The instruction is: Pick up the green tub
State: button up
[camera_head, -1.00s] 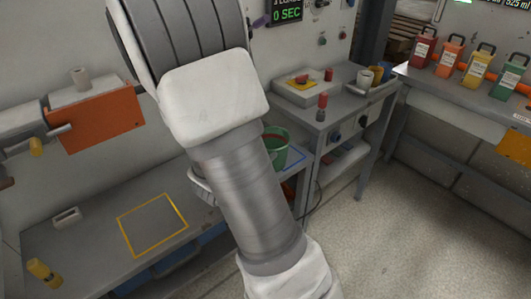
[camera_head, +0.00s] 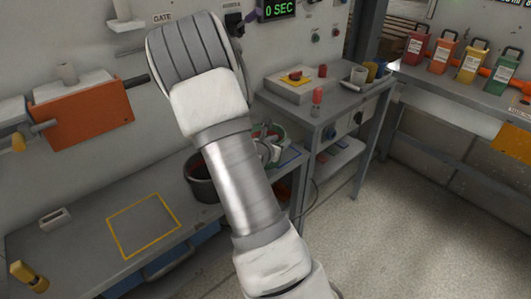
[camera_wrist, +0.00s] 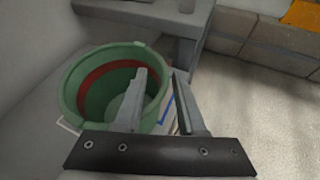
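The green tub (camera_wrist: 72,92) has a red band inside and stands open-topped in the wrist view. In the head view the green tub (camera_head: 281,131) is mostly hidden behind my arm and gripper, with only part of its rim showing. My gripper (camera_wrist: 160,76) is open and empty at the tub's right side. Its left finger overlaps the tub's opening and its right finger is outside the rim, with a gap between them. I cannot tell how far the left finger reaches down, or whether either finger touches the tub.
A dark tub (camera_head: 203,187) stands on the bench left of my arm. A yellow square outline (camera_head: 143,224) marks clear bench surface. A grey side table (camera_head: 318,108) holds cups and a red-topped item. Several coloured jugs (camera_head: 467,62) line the right shelf. An orange box (camera_head: 82,112) is at left.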

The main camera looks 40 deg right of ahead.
jog(key=shift+w+d+f, duration=0.1)
jog(key=shift+d, duration=0.2)
jog(key=c, duration=0.6)
grip_shut()
jog(key=shift+a+f, duration=0.15)
dwell(0.5)
